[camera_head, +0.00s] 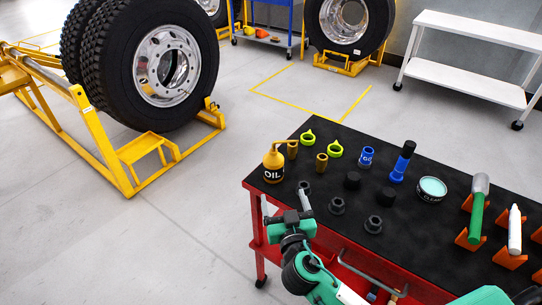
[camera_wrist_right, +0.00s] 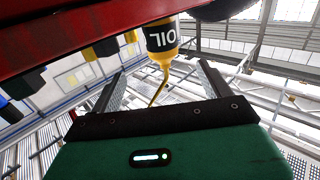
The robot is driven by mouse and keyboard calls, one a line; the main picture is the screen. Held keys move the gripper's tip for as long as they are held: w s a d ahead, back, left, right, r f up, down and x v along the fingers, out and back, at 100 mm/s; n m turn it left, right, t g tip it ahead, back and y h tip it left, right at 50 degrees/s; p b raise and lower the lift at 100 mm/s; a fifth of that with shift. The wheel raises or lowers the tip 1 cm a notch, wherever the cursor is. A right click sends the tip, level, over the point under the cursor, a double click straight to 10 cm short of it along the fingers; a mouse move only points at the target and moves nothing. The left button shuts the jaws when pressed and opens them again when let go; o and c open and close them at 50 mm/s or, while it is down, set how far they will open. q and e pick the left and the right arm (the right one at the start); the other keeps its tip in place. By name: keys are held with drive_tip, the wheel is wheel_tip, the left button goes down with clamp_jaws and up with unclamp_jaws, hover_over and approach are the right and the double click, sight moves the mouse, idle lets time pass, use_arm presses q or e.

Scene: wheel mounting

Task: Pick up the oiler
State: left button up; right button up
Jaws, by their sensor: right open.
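The oiler (camera_head: 273,167) is a yellow can with a black OIL label and a bent yellow spout. It stands upright at the left end of the black cart top. My right gripper (camera_head: 284,201) is open and empty, just in front of the cart's near left edge, short of the oiler. In the right wrist view the oiler (camera_wrist_right: 162,38) appears upside down, in the gap between the two spread fingers (camera_wrist_right: 160,72) and beyond their tips. No contact shows. My left gripper is out of view.
Orange holders (camera_head: 468,239) stand at right. A yellow wheel stand (camera_head: 110,160) is left; floor between is clear.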

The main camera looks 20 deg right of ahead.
sight(275, 169)
drive_tip(key=w, duration=0.3)
drive_tip(key=w+p, duration=0.1)
drive_tip(key=w, duration=0.1)
drive_tip(key=w+d, duration=0.1)
drive_tip(key=w, duration=0.2)
drive_tip(key=shift+w+r+p, duration=0.2)
drive_tip(key=shift+w+p, duration=0.1)
drive_tip(key=shift+w+d+r+p, duration=0.1)
drive_tip(key=shift+w+p, duration=0.35)
drive_tip(key=shift+w, duration=0.75)
drive_tip(key=shift+w+d+r+p, duration=0.1)
drive_tip(key=shift+w+p, duration=0.3)
drive_tip(key=shift+w, duration=0.75)
drive_tip(key=shift+w+f, duration=0.15)
drive_tip(key=shift+w, duration=0.25)
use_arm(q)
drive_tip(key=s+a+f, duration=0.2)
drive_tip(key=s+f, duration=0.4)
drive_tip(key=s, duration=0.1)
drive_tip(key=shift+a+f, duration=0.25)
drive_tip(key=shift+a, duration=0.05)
use_arm(e)
drive_tip(key=c, duration=1.1)
use_arm(q)
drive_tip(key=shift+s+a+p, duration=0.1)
drive_tip(key=shift+p, duration=0.25)
use_arm(e)
wheel_tip(275, 169, up, 20)
drive_tip(key=shift+r, duration=0.1)
